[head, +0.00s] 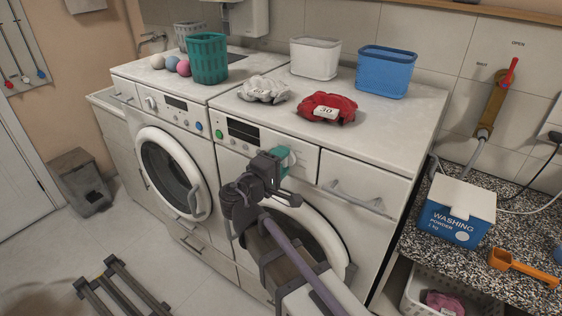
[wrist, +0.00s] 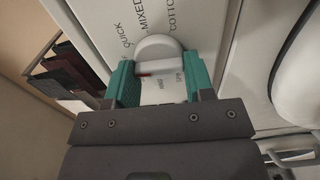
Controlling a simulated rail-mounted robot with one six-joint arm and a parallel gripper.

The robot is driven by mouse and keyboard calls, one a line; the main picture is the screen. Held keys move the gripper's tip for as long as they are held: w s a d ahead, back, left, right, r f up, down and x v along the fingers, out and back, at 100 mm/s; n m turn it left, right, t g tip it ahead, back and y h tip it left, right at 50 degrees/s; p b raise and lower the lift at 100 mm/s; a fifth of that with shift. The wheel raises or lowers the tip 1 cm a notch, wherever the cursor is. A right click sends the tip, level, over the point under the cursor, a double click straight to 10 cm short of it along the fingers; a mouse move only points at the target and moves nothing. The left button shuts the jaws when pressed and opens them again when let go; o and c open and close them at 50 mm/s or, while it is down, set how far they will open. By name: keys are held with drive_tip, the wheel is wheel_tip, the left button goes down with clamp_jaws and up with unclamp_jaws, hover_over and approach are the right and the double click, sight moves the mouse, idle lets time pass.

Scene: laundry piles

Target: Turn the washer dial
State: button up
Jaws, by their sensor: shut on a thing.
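The washer dial (wrist: 157,45) is a white round knob with a raised grip bar on a white panel. In the wrist view, the words QUICK, MIXED and COTTON, the last partly cut off, are printed around its far side. My gripper (wrist: 160,78) has its teal pads on either side of the bar and is shut on it. A small red mark shows near the bar's left end. In the head view, my gripper (head: 284,158) is at the control panel of the right-hand machine (head: 362,172), and hides most of the dial.
The right machine's round door (head: 310,225) is below my arm, with a drawer handle (head: 352,197) to the right. Red and white cloth bundles and several bins stand on top. A washing powder box (head: 457,212) stands on the speckled counter at right.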

drive_tip(key=o, duration=0.9)
drive_tip(key=v, duration=1)
drive_tip(key=shift+s+a, duration=0.25)
drive_tip(key=shift+s, duration=0.1)
